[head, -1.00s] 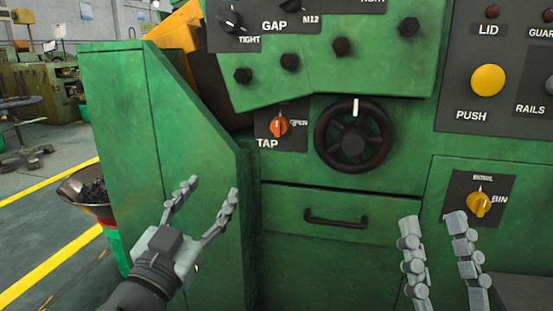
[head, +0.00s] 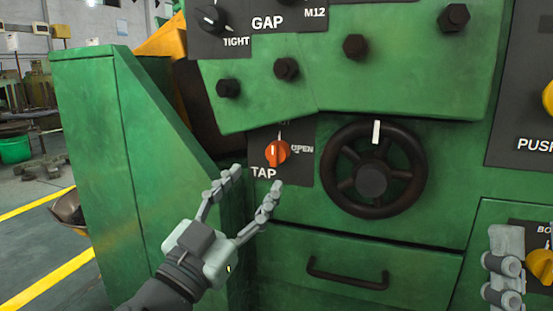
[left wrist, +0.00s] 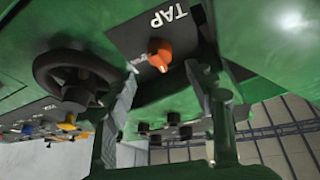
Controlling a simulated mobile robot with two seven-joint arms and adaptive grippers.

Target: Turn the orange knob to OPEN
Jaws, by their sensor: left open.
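The orange knob (head: 277,153) is on a dark plate marked TAP, with the word OPEN to its right. Its handle stands roughly upright, not turned toward OPEN. In the left wrist view the orange knob (left wrist: 158,55) shows between and beyond my fingers. My left gripper (head: 256,180) is open and empty, just below the knob and apart from it. Its fingers also show in the left wrist view (left wrist: 165,80). My right gripper (head: 505,268) is only partly in view at the lower right edge, so its opening is unclear.
A black handwheel (head: 372,180) is close to the right of the knob. A drawer handle (head: 347,274) is below. Bolts (head: 286,68) stick out of a green plate above. A slanted green panel (head: 130,150) stands to the left. A yellow knob (head: 541,264) is at the right edge.

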